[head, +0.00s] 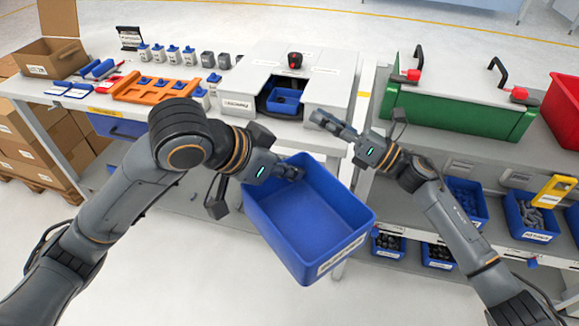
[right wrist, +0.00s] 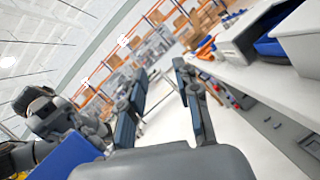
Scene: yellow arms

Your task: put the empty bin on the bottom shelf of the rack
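The empty blue bin (head: 310,215) hangs tilted in front of the workbench, above the floor, with a white label on its near right side. My left gripper (head: 290,172) is shut on the bin's upper left rim. My right gripper (head: 328,122) is beyond the bin's far right corner, apart from it. The right wrist view shows its two fingers (right wrist: 160,80) spread with nothing between them. A blue surface that looks like the bin (right wrist: 65,155) shows at that view's lower left. The rack (head: 505,240) stands at the right; my right arm hides part of its shelves.
Blue bins of parts (head: 530,218) fill spots on the rack's shelf, with smaller bins (head: 437,255) lower down. A green bin (head: 455,110) and a red bin (head: 565,108) sit on top. The workbench (head: 225,125) holds an orange tray (head: 155,90). Floor in front is clear.

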